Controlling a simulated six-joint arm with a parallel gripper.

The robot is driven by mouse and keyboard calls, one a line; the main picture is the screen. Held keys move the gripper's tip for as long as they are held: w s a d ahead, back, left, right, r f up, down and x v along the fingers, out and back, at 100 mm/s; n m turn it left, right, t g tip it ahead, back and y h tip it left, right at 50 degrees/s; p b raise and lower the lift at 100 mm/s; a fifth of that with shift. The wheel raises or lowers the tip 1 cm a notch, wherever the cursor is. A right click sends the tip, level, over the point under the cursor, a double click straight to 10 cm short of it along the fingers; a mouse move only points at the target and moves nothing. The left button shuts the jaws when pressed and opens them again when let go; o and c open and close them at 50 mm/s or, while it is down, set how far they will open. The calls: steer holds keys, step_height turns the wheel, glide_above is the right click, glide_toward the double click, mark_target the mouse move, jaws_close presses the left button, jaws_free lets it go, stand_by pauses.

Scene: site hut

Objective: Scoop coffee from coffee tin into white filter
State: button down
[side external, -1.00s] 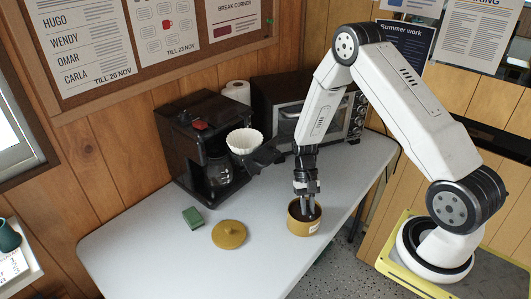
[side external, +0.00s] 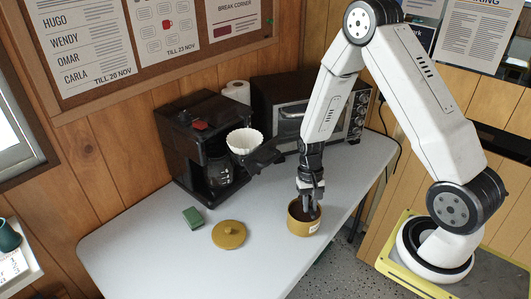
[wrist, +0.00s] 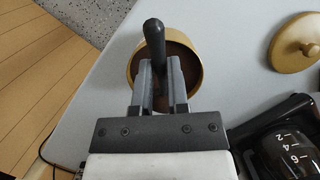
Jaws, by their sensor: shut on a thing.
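The coffee tin (side external: 303,228) is a round mustard-yellow pot, open at the top, with dark coffee inside. It stands upright on the table, and its rim also shows in the wrist view (wrist: 132,72). My gripper (side external: 313,212) is at the tin's mouth, pointing down. In the wrist view my gripper (wrist: 160,68) is shut on a dark scoop handle (wrist: 154,34) that sticks up between the fingers. The scoop's bowl is hidden. The white filter (side external: 244,140) is fluted and sits in a black holder at the front of the coffee maker (side external: 185,140).
The tin's yellow lid (side external: 229,236) and a green sponge (side external: 193,218) lie left of the tin. The filter holder's black handle (side external: 265,155) juts out to the right. A glass carafe (side external: 219,172) is below. A toaster oven (side external: 290,112) and paper roll (side external: 237,91) stand behind. The front table is clear.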

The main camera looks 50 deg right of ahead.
steer(key=shift+s+a+r+t+h, duration=0.3)
steer(key=shift+r+t+h, duration=0.2)
steer(key=shift+t, duration=0.1)
steer(key=shift+r, duration=0.2)
stand_by(0.4)
step_height(320, 180, up, 26)
steer(key=w+a+m+t, duration=0.1)
steer(key=w+a+m, duration=0.2)
steer(key=w, duration=0.4)
steer(key=w+a+m+t+h, duration=0.1)
steer(key=w+a+m, duration=0.1)
steer(key=w+m, duration=0.35)
steer(key=w+a+m+t, duration=0.1)
steer(key=w+a, duration=0.2)
steer(key=w, duration=0.6)
steer(key=shift+d+f, duration=0.15)
steer(key=shift+f, duration=2.55)
steer(key=shift+s+f+t, duration=0.1)
steer(key=shift+f+t, duration=0.05)
steer(key=shift+t, duration=0.15)
